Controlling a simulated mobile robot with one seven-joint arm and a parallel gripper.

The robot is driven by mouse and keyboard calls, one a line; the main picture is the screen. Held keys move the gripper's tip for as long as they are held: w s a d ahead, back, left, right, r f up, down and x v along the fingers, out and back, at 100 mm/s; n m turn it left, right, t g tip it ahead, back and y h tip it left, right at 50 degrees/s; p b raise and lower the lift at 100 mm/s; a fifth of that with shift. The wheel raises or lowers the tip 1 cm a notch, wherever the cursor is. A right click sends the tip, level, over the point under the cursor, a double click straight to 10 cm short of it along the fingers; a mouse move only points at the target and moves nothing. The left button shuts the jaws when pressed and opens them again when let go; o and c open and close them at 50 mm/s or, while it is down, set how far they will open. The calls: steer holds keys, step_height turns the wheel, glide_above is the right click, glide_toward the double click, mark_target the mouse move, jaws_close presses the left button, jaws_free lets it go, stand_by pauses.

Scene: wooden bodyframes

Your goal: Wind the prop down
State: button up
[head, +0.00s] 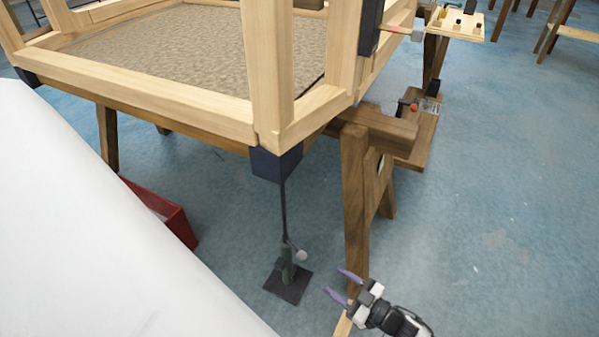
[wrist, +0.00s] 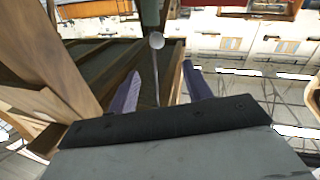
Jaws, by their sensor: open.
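The prop (head: 287,272) stands on a dark square foot on the floor, with a greenish body and a thin dark post. The post rises to a dark block (head: 276,163) under the near corner of the wooden bodyframe (head: 160,108). A pale round crank knob (head: 301,256) sticks out from the prop's right side. My gripper (head: 337,283), with purple fingers, is open and empty, low and to the right of the prop. In the wrist view the knob (wrist: 156,41) appears between and beyond the fingertips, with part of the prop's green body (wrist: 150,12) above it.
A wooden trestle leg (head: 355,210) stands right beside my gripper. A red bin (head: 160,210) is on the floor at left, beyond a large white surface (head: 100,240). Tools lie on the trestle's low board (head: 422,135). Floor at right is clear.

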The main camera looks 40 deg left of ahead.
mark_target(301, 254)
steer(key=a+b, duration=0.1)
steer(key=a, duration=0.8)
steer(key=a+b, duration=0.1)
steer(key=a, duration=0.4)
steer(key=shift+w+f+b, duration=0.15)
steer(key=shift+f+b, duration=0.15)
steer(key=shift+b, duration=0.05)
steer(key=shift+d, duration=0.1)
jaws_close()
